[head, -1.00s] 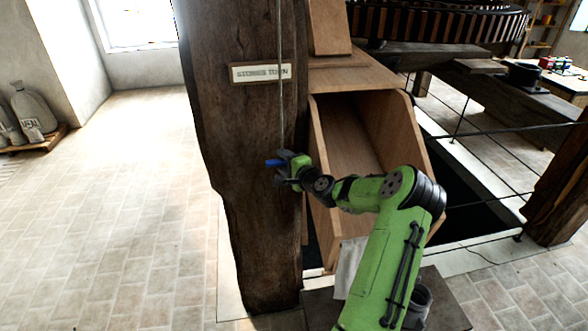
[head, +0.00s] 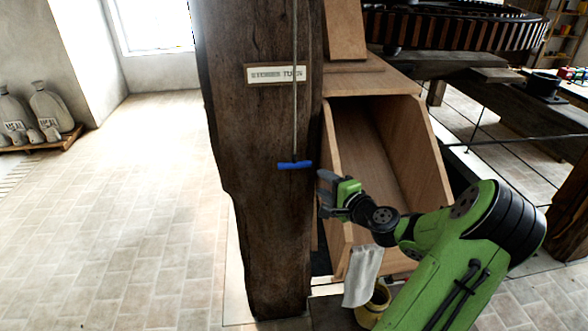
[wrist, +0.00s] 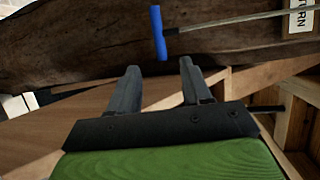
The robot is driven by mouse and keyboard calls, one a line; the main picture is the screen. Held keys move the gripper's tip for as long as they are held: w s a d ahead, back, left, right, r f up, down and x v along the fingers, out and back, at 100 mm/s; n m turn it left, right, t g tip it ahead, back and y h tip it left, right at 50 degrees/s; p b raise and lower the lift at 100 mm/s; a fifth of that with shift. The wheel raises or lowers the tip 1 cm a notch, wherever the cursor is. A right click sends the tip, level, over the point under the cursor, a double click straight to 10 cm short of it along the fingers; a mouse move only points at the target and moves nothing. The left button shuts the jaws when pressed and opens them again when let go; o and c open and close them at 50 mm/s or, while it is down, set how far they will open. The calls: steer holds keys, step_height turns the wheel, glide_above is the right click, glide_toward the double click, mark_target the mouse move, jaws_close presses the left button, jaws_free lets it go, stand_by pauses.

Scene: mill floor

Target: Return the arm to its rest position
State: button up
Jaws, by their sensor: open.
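My green arm reaches in from the lower right in the head view. My gripper (head: 322,192) is open and empty, just right of the dark wooden post (head: 262,220) and in front of the wooden chute. A blue handle (head: 294,165) hangs on a cord against the post, a little above and left of the fingertips, apart from them. In the wrist view, the two grey fingers (wrist: 158,88) are spread with nothing between them. The blue handle (wrist: 159,34) shows beyond the fingertips, against the post.
A wooden chute (head: 335,190) stands right of the post, close to my arm. A white cloth (head: 363,275) hangs at its front above a yellowish container (head: 373,306). Meal sacks (head: 50,110) stand at the far left. The tiled floor (head: 150,200) at left is clear.

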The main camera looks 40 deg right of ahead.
steer(key=w+a+f+n+g+y, duration=0.1)
steer(key=a+n+g+y, duration=0.25)
steer(key=a+n, duration=0.55)
steer(key=w+a+n+g+y, duration=0.2)
steer(key=a+n+g, duration=0.2)
steer(key=a, duration=1)
steer(key=s+a+r+n+g, duration=0.1)
steer(key=s+a+r+n, duration=0.1)
steer(key=s, duration=0.5)
steer(key=s+a+r+n+h, duration=0.1)
steer(key=s+a+r+n, duration=0.1)
steer(key=s+a, duration=0.3)
steer(key=s+a+r+n+g+h, duration=0.1)
steer(key=s+a+r+n, duration=0.1)
steer(key=s, duration=0.6)
steer(key=shift+s+a+r+n+g, duration=0.35)
steer(key=shift+a+n, duration=0.35)
steer(key=shift+n, duration=0.4)
steer(key=shift+h, duration=0.25)
steer(key=shift+w, duration=0.1)
